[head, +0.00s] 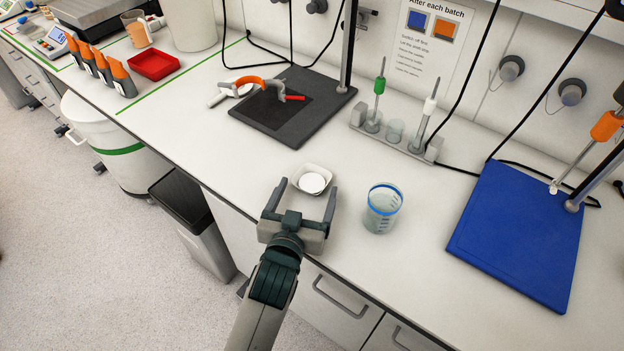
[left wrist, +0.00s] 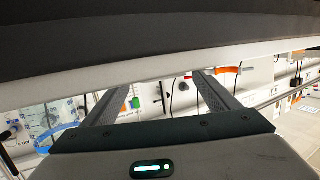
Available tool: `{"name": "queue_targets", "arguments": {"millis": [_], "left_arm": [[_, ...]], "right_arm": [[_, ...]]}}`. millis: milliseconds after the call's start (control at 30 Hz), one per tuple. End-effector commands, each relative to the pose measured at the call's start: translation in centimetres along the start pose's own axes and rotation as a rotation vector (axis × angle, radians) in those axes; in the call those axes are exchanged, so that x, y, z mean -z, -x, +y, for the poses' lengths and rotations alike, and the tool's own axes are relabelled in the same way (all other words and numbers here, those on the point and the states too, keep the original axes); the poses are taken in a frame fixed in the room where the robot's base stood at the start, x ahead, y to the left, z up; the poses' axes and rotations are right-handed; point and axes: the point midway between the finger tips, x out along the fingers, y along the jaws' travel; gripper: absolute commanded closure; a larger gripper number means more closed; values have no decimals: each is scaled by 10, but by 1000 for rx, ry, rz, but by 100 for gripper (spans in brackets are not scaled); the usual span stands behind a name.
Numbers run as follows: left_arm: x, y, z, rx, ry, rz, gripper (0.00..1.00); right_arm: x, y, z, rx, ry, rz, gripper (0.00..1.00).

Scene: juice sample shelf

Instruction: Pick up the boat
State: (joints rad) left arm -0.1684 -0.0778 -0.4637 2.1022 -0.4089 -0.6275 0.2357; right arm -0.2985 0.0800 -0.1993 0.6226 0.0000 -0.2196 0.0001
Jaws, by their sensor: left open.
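The boat (head: 313,167) is a small pale square dish on the white bench, near its front edge. A round white patch lies inside it. My left gripper (head: 307,187) comes in from the front and is open. Its two fingers show on either side of the boat in the head view, apart from it as far as I can tell; their height above the bench is unclear. In the left wrist view both fingers of the gripper (left wrist: 158,95) show with a gap between them, and I cannot make out the boat there. My right gripper is not in view.
A clear beaker with a blue rim (head: 382,208) stands close to the right of my gripper. A blue board (head: 520,235) lies farther right. A black stand base (head: 325,92) and a grey rack (head: 400,140) are behind. Bench left of the boat is clear.

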Motion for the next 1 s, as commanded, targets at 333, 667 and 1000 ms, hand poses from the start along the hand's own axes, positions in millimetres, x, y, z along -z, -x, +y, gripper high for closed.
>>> {"name": "queue_targets", "arguments": {"millis": [333,667,1000], "left_arm": [[4,-30,1,0,-2,1,19],[0,-51,1,0,-1,0,19],[0,-51,1,-1,0,0,19]], "right_arm": [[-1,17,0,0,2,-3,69],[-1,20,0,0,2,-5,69],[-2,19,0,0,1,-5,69]]}}
